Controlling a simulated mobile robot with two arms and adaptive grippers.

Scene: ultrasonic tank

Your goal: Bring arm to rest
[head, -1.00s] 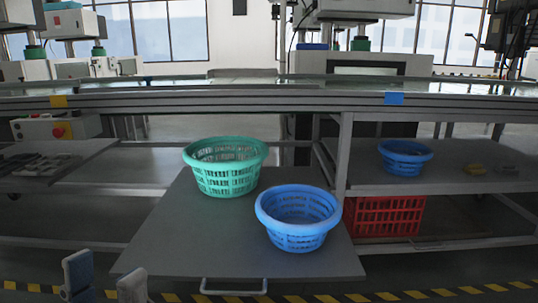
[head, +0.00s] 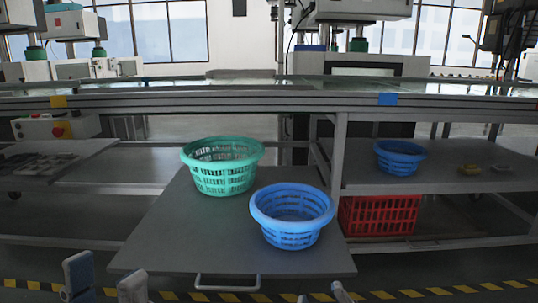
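My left gripper (head: 105,282) is low at the left in the head view. Its two grey fingers stand apart with nothing between them.
The tray's metal handle (head: 228,287) faces me. At the right, a second blue basket (head: 399,160) stands on a shelf above a red crate (head: 380,216). A long workbench (head: 230,104) runs above. A control box with a red button (head: 58,131) is at the left.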

